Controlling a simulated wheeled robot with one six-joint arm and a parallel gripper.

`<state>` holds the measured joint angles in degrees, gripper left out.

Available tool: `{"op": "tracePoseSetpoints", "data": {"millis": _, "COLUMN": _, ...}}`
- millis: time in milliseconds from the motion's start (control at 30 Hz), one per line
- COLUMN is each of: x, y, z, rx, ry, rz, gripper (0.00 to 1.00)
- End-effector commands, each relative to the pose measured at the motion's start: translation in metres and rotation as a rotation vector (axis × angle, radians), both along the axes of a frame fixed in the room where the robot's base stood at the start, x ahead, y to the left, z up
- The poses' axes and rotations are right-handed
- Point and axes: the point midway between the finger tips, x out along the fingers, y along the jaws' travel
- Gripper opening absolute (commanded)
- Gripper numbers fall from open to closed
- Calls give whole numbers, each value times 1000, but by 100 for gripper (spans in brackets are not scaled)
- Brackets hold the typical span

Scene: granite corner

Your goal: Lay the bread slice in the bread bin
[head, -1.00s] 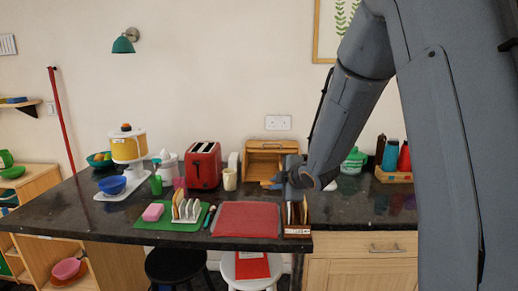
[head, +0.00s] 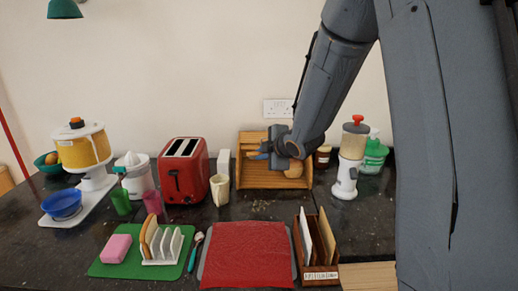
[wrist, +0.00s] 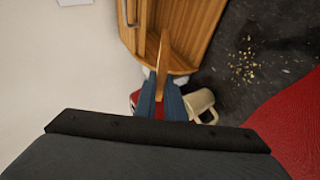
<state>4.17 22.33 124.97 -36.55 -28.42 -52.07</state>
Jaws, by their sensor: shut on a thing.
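The bread slice (wrist: 164,58) shows edge-on in the wrist view as a thin tan strip. My gripper (wrist: 163,98) is shut on one end of it. The wooden bread bin (wrist: 198,28), with a bar handle, lies beyond the slice in the wrist view. In the head view my gripper (head: 258,157) is at the slatted bread bin (head: 247,179), its blue fingers pointing left across the front. My wrist hides part of the bin. I cannot tell from these views whether the slice is inside it or just in front.
A cream mug (head: 220,189) and a red toaster (head: 186,171) stand close left of the bin. A red mat (head: 248,255), toast rack (head: 164,258) and letter holder (head: 319,267) are nearer. Crumbs lie before the bin.

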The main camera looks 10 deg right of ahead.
Motion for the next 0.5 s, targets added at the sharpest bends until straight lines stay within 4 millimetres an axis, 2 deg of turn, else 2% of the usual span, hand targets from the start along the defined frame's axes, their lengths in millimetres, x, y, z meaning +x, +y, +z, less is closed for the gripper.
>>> {"op": "tracePoseSetpoints", "data": {"millis": 500, "x": 22, "y": -4, "z": -23, "rx": 0, "ry": 1, "rz": 0, "gripper": 0}}
